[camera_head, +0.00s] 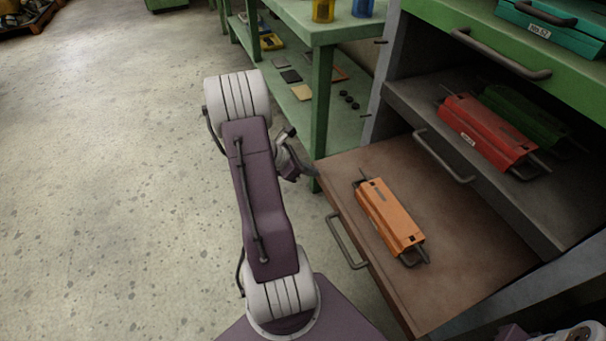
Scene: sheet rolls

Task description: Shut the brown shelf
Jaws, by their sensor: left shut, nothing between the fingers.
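The brown shelf (452,222) is pulled out from the rack at the right. An orange sheet roll (390,215) lies on it. Its grey bar handle (346,241) runs along its left front edge. My left gripper (294,165) is shut and empty. It is left of the shelf's far front corner, apart from the handle, and partly hidden behind my own arm. My right gripper is not in view.
Above the brown shelf is a grey shelf (405,98) with a red roll (488,130) and a dark green roll (522,116). A green shelf (440,14) with a teal case (560,28) is on top. A green table (318,25) stands behind. Open floor (110,190) lies left.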

